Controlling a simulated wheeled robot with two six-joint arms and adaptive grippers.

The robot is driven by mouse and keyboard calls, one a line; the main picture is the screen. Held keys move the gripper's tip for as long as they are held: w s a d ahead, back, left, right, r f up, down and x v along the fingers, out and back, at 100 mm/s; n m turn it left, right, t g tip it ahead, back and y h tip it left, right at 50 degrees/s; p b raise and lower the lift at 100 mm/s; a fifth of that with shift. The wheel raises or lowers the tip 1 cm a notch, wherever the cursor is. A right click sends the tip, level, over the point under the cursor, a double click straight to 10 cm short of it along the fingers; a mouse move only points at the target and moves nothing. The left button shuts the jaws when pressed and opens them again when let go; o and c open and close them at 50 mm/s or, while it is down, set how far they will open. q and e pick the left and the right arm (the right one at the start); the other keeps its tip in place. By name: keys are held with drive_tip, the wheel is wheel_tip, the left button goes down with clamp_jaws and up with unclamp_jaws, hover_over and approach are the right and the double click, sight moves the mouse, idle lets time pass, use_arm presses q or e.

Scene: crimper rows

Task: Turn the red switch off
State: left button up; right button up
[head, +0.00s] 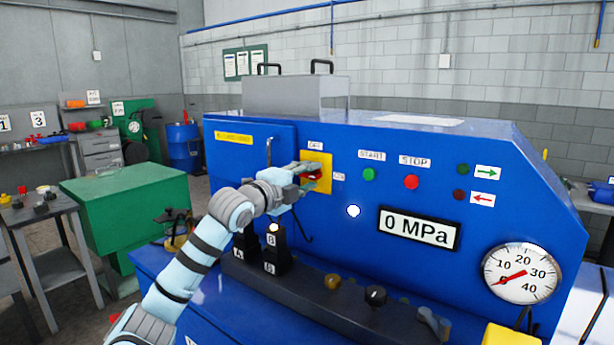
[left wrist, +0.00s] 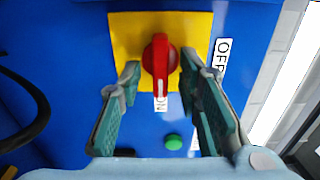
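The red switch (head: 314,175) sits on a yellow plate (head: 325,162) on the blue machine front. In the left wrist view the red switch (left wrist: 160,62) has a lengthwise handle whose white-marked end points at the ON label (left wrist: 161,103). The OFF label (left wrist: 222,56) is at the plate's side there, and above the plate in the head view (head: 315,146). My left gripper (head: 305,172) is at the switch. In the left wrist view its fingers (left wrist: 160,75) are apart, one on each side of the handle, with gaps visible. My right gripper is not in view.
A green START button (head: 369,174) and red STOP button (head: 411,182) are right of the switch. A 0 MPa display (head: 419,228) and round gauge (head: 521,273) are further right. A grey strip with knobs (head: 335,310) juts out below. A door handle (head: 269,152) is close on the left.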

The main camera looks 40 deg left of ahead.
use_arm(q)
drive_tip(key=shift+s+a+r, duration=0.1)
drive_tip(key=shift+s+a, duration=0.1)
drive_tip(key=shift+s, duration=0.2)
drive_tip(key=c, duration=0.6)
drive_tip(key=shift+a, duration=0.1)
clamp_jaws()
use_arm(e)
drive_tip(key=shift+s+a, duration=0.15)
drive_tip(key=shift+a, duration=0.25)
